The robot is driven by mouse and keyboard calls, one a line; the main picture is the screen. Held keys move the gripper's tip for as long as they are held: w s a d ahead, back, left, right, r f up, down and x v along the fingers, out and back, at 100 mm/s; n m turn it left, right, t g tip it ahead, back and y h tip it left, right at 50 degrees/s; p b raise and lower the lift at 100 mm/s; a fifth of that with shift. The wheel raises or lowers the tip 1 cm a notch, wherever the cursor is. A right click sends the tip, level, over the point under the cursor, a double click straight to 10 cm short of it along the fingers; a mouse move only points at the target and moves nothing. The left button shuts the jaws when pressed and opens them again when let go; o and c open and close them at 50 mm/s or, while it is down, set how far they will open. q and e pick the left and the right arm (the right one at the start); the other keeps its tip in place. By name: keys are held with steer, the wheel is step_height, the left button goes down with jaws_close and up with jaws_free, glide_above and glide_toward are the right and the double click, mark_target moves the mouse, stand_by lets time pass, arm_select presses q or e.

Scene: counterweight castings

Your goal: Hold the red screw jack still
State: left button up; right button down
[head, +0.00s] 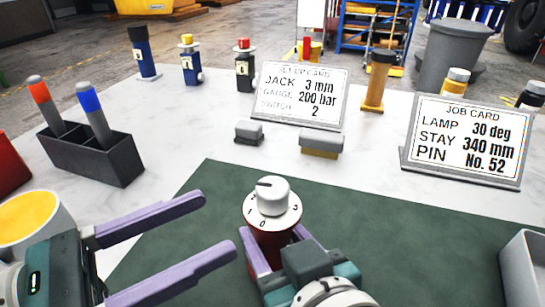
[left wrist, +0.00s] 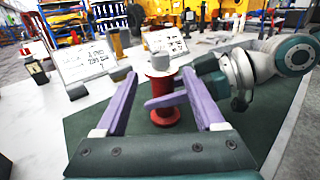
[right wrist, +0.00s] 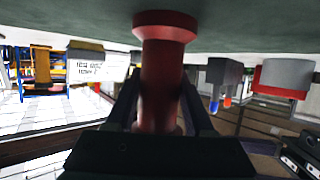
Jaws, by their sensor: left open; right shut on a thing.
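The red screw jack (head: 273,240) stands upright on the green mat (head: 390,235). It has a white numbered dial and a grey knob on top. My right gripper (head: 273,243) is shut around its red body, low under the dial. In the right wrist view the jack (right wrist: 162,85) appears upside down between the fingers. My left gripper (head: 219,220) is open and empty, left of the jack, with its fingers pointing towards it. In the left wrist view the jack (left wrist: 160,85) shows between and beyond the open left fingers (left wrist: 160,82).
A set-up card (head: 300,93) and a job card (head: 466,140) stand behind the mat. Two small grey-topped blocks (head: 321,142) lie before the set-up card. A dark holder (head: 92,152) with two markers and a yellow-filled cup (head: 30,220) are left. A grey bin (head: 520,265) is right.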

mark_target(259, 201)
arm_select(q)
steer(key=x, duration=0.9)
jaws_close()
stand_by(0.4)
